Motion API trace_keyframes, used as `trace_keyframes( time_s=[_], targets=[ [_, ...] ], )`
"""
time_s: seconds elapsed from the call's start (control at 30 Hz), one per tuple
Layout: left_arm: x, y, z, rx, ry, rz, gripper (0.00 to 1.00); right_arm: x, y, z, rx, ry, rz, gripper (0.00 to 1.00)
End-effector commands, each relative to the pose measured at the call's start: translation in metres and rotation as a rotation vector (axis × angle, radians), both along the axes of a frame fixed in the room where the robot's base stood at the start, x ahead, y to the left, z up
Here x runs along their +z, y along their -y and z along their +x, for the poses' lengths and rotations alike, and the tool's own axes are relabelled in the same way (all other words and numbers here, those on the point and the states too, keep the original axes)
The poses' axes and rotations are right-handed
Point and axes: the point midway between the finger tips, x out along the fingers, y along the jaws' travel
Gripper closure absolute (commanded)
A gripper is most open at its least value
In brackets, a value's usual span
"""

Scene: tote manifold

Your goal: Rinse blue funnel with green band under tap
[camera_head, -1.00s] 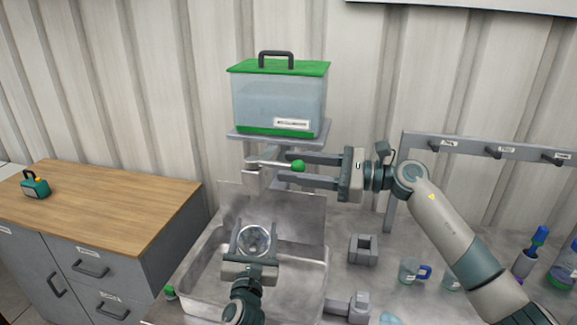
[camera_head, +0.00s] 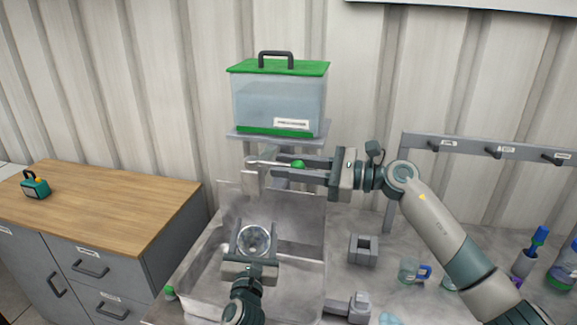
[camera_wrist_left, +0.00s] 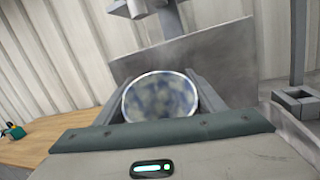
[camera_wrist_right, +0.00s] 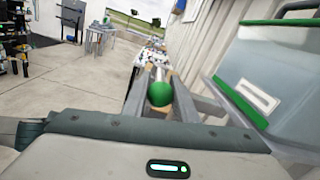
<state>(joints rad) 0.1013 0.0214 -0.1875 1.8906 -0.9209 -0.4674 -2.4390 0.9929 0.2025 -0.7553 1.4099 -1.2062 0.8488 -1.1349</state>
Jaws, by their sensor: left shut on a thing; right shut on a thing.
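The funnel (camera_head: 254,240) is between the fingers of my left gripper (camera_head: 253,238), which is shut on it over the sink basin (camera_head: 213,262). In the left wrist view the funnel (camera_wrist_left: 160,95) shows as a round, translucent bluish mouth; its green band is hidden. The tap (camera_head: 253,178) is below the tank, above and behind the funnel. My right gripper (camera_head: 300,167) is shut on the green tap knob (camera_head: 298,163); the knob also shows in the right wrist view (camera_wrist_right: 160,94). I cannot make out a water stream.
A clear tank with a green lid (camera_head: 278,100) stands on a shelf above the sink. A wooden-topped cabinet (camera_head: 110,210) stands left.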

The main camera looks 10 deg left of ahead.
Motion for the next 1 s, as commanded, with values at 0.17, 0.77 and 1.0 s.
trace_keyframes(
  time_s=[0.17, 0.77, 1.0],
  targets=[
    [0.0, 0.0, 0.0, 0.0, 0.0, 0.0, 0.58, -0.001, 0.001, -0.005, -0.068, 0.003, -0.005, 1.0],
    [0.0, 0.0, 0.0, 0.0, 0.0, 0.0, 0.58, -0.002, -0.004, -0.022, -0.267, -0.001, -0.005, 1.0],
    [0.0, 0.0, 0.0, 0.0, 0.0, 0.0, 0.58, -0.001, -0.004, -0.024, -0.282, 0.0, 0.002, 1.0]
  ],
)
